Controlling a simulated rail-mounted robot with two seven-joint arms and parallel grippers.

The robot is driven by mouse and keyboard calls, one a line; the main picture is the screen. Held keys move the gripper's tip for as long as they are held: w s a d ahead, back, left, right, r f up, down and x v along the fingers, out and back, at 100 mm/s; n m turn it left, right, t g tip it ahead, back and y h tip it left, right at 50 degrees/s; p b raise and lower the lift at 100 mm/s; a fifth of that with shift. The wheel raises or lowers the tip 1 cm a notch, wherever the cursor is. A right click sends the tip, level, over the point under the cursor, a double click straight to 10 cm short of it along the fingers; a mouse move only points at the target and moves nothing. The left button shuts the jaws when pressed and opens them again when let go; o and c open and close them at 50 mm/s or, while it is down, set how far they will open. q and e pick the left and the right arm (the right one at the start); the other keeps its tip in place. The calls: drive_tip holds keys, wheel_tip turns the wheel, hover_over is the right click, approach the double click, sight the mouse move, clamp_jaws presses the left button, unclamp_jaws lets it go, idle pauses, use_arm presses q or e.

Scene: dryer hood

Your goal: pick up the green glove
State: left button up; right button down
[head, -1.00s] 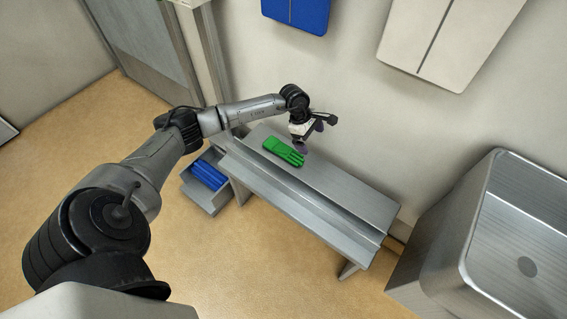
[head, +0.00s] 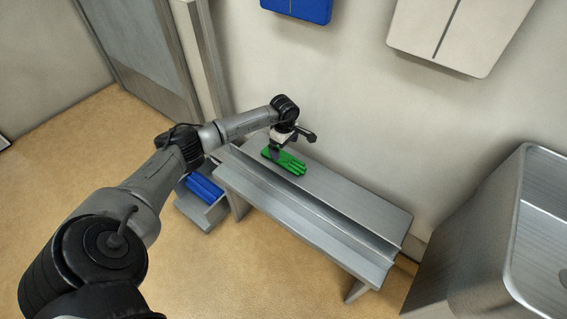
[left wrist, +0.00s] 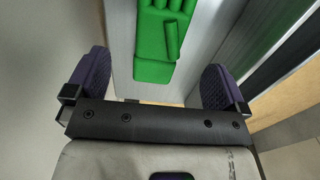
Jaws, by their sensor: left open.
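The green glove (head: 288,163) lies flat on the grey metal bench (head: 340,205), near its left end. In the left wrist view the glove (left wrist: 158,45) shows ahead of the fingers, with its cuff edge nearest and its fingers toward the top of the picture. My left gripper (head: 276,152) is over the cuff end of the glove in the head view. Its two purple finger pads (left wrist: 156,82) are spread wide, with nothing between them. I cannot tell whether it touches the glove. My right gripper is in neither view.
A metal basin (head: 540,230) is at the right. Blue (head: 300,8) and white (head: 460,35) boxes hang on the wall. The bench's right part is clear.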

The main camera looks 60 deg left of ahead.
sight(284, 157)
use_arm(q)
drive_tip(key=shift+f, duration=0.6)
wheel_tip(284, 157, down, 5)
drive_tip(key=b, duration=0.4)
drive_tip(key=shift+s+f+b, duration=0.1)
drive_tip(key=shift+b, duration=0.2)
drive_tip(key=shift+c, duration=0.2)
drive_tip(key=shift+a, duration=0.1)
drive_tip(key=shift+c, duration=0.7)
drive_tip(key=c, duration=0.8)
drive_tip(key=shift+c, duration=0.2)
drive_tip(key=shift+r, duration=0.2)
